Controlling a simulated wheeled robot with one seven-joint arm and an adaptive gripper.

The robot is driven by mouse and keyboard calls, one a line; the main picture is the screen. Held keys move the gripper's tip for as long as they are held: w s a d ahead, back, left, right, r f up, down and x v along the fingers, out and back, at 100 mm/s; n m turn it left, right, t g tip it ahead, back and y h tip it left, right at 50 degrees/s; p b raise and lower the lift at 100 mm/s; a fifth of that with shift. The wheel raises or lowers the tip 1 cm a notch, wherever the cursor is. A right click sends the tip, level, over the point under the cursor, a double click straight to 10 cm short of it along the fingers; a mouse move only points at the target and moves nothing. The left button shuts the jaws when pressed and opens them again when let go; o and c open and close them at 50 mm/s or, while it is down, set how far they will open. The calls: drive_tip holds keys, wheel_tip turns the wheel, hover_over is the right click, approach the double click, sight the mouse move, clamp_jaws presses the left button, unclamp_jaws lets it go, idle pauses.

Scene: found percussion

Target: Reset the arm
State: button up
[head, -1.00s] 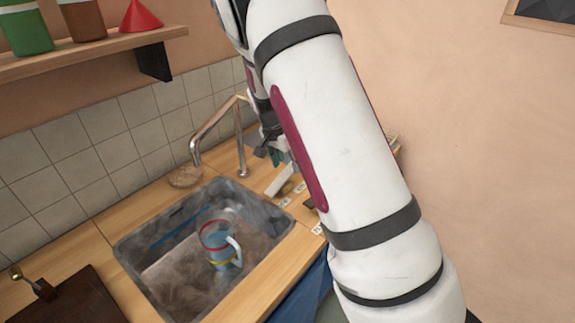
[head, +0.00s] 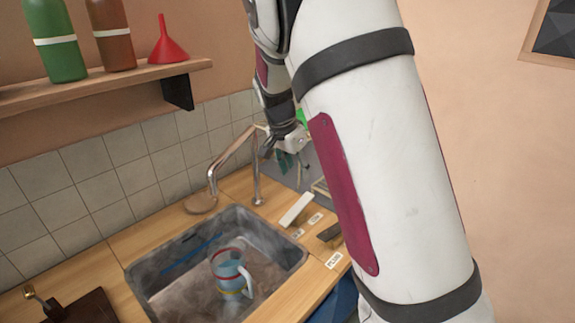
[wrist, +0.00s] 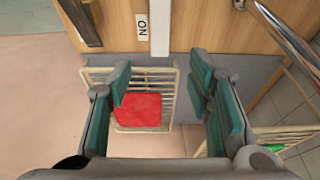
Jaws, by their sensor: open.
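My arm crosses the right half of the head view, and my gripper (head: 283,160) hangs behind it near the tap, partly hidden. In the wrist view my gripper (wrist: 165,105) is open, its green-padded fingers wide apart with nothing between them. Beyond the fingers, below, is a slatted wooden rack (wrist: 168,85) with a red piece (wrist: 138,109) in it. I cannot tell how far beneath the fingers it lies.
A sink (head: 150,295) holds a jug (head: 229,272) and a blue stick (head: 190,256). A tap (head: 235,160) rises behind it. A white block (head: 296,209) and labels lie on the counter right of it. A shelf (head: 110,83) holds bottles and a red funnel (head: 166,46).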

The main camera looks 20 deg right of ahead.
drive_tip(key=s+a+r+n+t+y, duration=0.1)
drive_tip(key=s+a+r+n, duration=0.2)
drive_tip(key=s, duration=0.7)
drive_tip(key=s+a+r+n+t+y, duration=0.1)
drive_tip(key=s+a+r+n, duration=0.3)
drive_tip(key=s, duration=0.7)
drive_tip(key=s+a+r+n+t+y, duration=0.1)
drive_tip(key=s+a+r+n, duration=0.3)
drive_tip(key=s, duration=0.6)
drive_tip(key=r+n, duration=0.1)
drive_tip(key=n, duration=0.1)
drive_tip(key=shift+s+n, duration=0.2)
drive_tip(key=shift+n, duration=0.1)
drive_tip(key=shift+r, duration=0.1)
